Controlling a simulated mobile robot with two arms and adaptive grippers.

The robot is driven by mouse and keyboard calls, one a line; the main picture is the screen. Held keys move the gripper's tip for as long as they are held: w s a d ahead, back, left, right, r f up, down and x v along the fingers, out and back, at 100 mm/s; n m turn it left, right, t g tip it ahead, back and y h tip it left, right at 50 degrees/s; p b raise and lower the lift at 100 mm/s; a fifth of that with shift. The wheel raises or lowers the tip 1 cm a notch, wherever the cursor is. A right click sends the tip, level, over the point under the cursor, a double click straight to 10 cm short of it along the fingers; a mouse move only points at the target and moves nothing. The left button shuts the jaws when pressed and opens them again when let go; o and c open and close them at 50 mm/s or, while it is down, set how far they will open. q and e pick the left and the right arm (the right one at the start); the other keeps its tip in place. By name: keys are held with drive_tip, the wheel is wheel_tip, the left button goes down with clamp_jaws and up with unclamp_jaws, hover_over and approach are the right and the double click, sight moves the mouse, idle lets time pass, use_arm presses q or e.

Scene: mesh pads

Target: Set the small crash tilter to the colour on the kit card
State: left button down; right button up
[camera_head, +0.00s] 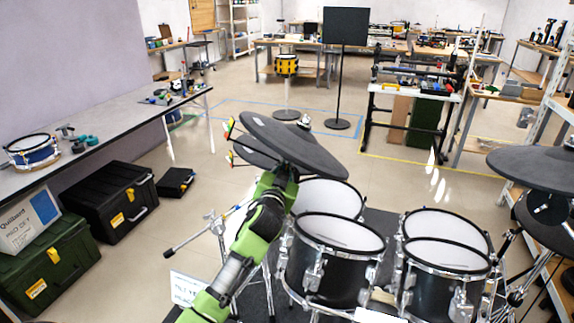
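A dark grey cymbal (293,144) is tilted at the centre, with a second dark cymbal (256,153) partly hidden beneath it. Small coloured tabs (230,127), with green, red and yellow showing, stick out at the upper cymbal's left edge. More tabs (231,157) show just below. I cannot make out the tilter itself or its setting. A white card (187,288) with partly hidden lettering stands at the bottom left of the kit; I cannot read it fully. My green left arm reaches up to the cymbals' underside. Its gripper (285,174) is dark and its fingers are hidden. My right gripper is out of view.
Black drums (335,262) stand right of my arm, close to it. More dark cymbals (537,167) hang at the right. A stand's rod (205,234) juts left. A bench (100,118) and cases (108,200) line the left. The floor between is mostly clear.

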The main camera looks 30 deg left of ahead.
use_arm(q)
drive_tip(key=shift+s+a+f+n+t+b, duration=0.15)
drive_tip(key=shift+f+n+t+b, duration=0.25)
drive_tip(key=shift+b, duration=0.6)
drive_tip(key=shift+s+r+n+b, duration=0.1)
drive_tip(key=shift+r+n+b, duration=0.3)
drive_tip(key=shift+b, duration=0.1)
drive_tip(key=shift+r, duration=0.15)
drive_tip(key=shift+a+y, duration=0.1)
drive_tip(key=shift+y, duration=0.3)
drive_tip(key=c, duration=2.2)
unclamp_jaws()
drive_tip(key=shift+o, duration=0.2)
drive_tip(key=shift+s, duration=0.15)
drive_tip(key=v, duration=1.2)
